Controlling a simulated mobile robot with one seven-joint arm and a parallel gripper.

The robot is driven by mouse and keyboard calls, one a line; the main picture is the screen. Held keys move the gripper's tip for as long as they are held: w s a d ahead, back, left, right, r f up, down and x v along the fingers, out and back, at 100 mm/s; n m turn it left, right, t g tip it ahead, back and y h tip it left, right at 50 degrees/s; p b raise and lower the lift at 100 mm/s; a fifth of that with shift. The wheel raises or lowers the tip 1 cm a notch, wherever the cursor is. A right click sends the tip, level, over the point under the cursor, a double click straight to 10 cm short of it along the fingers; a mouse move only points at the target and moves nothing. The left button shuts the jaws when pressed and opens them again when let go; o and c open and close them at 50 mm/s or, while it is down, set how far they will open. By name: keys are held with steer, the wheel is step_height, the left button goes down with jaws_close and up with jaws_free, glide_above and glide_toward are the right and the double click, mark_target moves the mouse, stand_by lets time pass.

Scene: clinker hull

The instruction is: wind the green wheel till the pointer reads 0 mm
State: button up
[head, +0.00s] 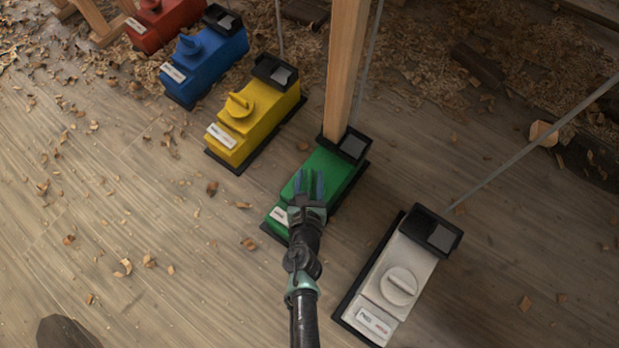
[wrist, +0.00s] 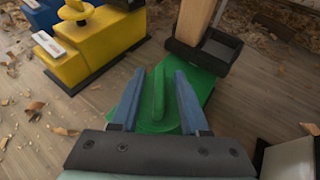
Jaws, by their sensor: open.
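The green box (head: 336,168) stands on the plank floor between the yellow and white boxes. Its green wheel (wrist: 158,110) has a raised grip bar and shows in the wrist view between my fingers. In the head view my gripper hides most of the wheel. My gripper (head: 309,186) is over the wheel; in the wrist view its two blue fingers (wrist: 160,98) are open, one on each side of the bar, with gaps. Whether they touch the wheel's disc I cannot tell. A white label (head: 279,217) sits at the box's near end, partly hidden. No pointer reading is legible.
A yellow box (head: 262,120) stands to the left and a white box (head: 387,288) to the right. Blue (head: 212,62) and red (head: 172,18) boxes lie farther back. A wooden post (head: 345,65) rises at the green box's far end. Shavings litter the floor.

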jaws_close()
steer(key=shift+r+p, duration=0.1)
steer(key=shift+p, duration=0.3)
steer(key=shift+a+r+m+h+p, duration=0.1)
steer(key=shift+m+h+p, duration=0.7)
steer(key=shift+m+h, duration=0.3)
steer(key=m+h, duration=0.1)
steer(key=m+g+h, duration=0.1)
steer(key=h, duration=0.1)
steer(key=shift+f+m+g, duration=0.2)
steer(key=shift+m+g, duration=0.1)
steer(key=m+g+h+b, duration=0.1)
steer(key=m+h, duration=0.1)
steer(key=m+g+h+b, duration=0.1)
steer(key=m+h, duration=0.1)
steer(key=shift+f+g+b, duration=0.15)
steer(key=shift+g+b, duration=0.15)
steer(key=shift+b, duration=0.1)
steer(key=shift+m+g+h+b, duration=0.7)
steer(key=shift+m+g+b, duration=0.35)
steer(key=shift+m+g, duration=0.05)
steer(key=shift+g, duration=0.3)
